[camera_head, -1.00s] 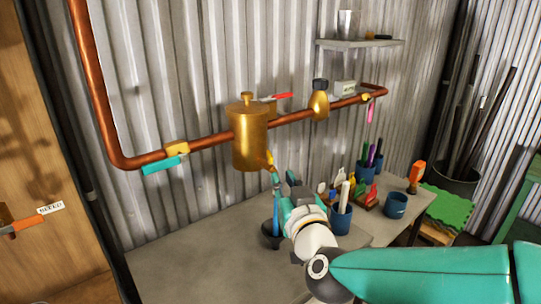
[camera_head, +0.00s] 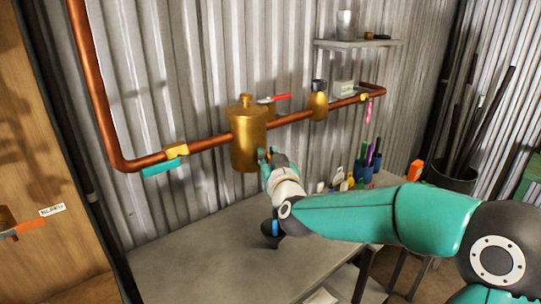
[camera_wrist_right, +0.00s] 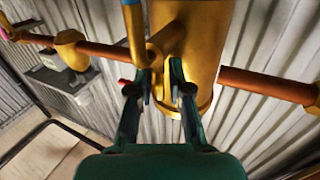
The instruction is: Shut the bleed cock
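The brass vessel (camera_head: 247,135) sits on the copper pipe along the corrugated wall. In the right wrist view, a small gold cock (camera_wrist_right: 164,42) sticks out of the vessel (camera_wrist_right: 205,40). Beside it is a yellow lever (camera_wrist_right: 137,38) with a blue end, cut off by the top edge. My right gripper (camera_head: 265,155) is at the vessel's lower right side and hides the cock in the head view. In the wrist view the fingers of this gripper (camera_wrist_right: 160,75) stand apart just at the cock; I cannot tell whether they touch it. My left gripper is not in view.
The copper pipe (camera_head: 210,142) carries a teal-handled valve (camera_head: 165,168) at left, a red lever (camera_head: 283,97) behind the vessel and a gold fitting (camera_head: 318,104) at right. A grey bench (camera_head: 200,255) lies below, with pen holders and small items at its back right.

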